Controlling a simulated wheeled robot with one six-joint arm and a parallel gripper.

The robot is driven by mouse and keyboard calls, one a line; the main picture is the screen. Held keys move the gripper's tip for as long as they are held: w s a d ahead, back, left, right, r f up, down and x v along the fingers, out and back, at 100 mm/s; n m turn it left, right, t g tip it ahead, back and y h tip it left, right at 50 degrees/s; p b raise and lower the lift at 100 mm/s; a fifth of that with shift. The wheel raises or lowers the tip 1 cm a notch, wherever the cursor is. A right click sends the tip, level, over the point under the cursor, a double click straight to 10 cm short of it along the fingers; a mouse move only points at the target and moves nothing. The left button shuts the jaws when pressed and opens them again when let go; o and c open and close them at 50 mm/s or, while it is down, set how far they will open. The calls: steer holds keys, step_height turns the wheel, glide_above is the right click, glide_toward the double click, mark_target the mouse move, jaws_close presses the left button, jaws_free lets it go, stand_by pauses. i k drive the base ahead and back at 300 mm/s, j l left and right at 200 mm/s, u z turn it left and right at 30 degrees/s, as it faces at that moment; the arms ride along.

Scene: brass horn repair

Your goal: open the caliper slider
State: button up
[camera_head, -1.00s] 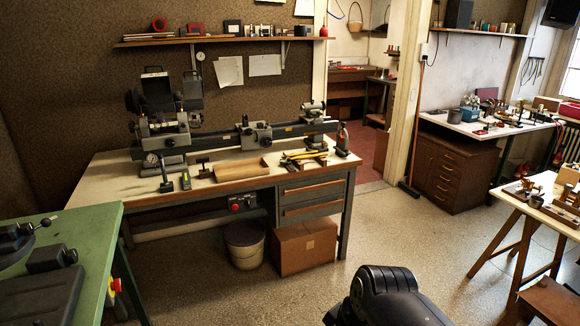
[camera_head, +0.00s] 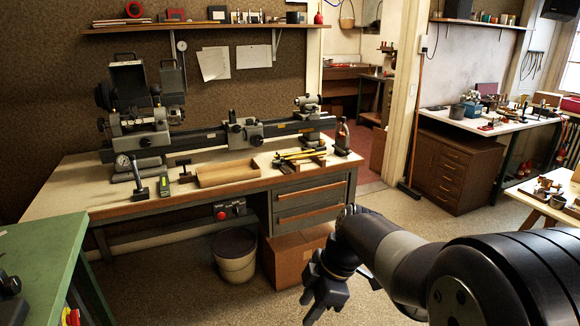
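I cannot make out a caliper or its slider for certain in this view. Small tools (camera_head: 302,156), some yellow-handled, lie at the right of the lathe bench (camera_head: 75,193), too small to tell apart. My gripper (camera_head: 322,300) hangs at the lower middle, in front of the cardboard box and below the bench top. It points down and is apart from the bench. Its dark fingers are too unclear to tell whether they are open or shut, and I see nothing held.
A lathe (camera_head: 205,138) runs along the back of the bench. A shallow wooden tray (camera_head: 228,173) is at the front. A bucket (camera_head: 235,256) and cardboard box (camera_head: 290,253) stand below. A green table (camera_head: 40,250) is at left. Floor at right is partly clear.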

mark_target(277, 162)
steer(key=i+j+z, duration=0.1)
steer(key=i, duration=0.45)
steer(key=i+j, duration=0.1)
steer(key=i, duration=0.4)
steer(key=i+j+z, duration=0.15)
steer(key=i, duration=0.4)
steer(key=i+j+z, duration=0.1)
steer(key=i, duration=0.4)
steer(key=i+j+z, duration=0.1)
steer(key=i+j, duration=0.15)
steer(key=i, duration=0.25)
steer(key=i+j, duration=0.3)
steer(key=i, duration=0.2)
steer(key=i+l+z, duration=0.05)
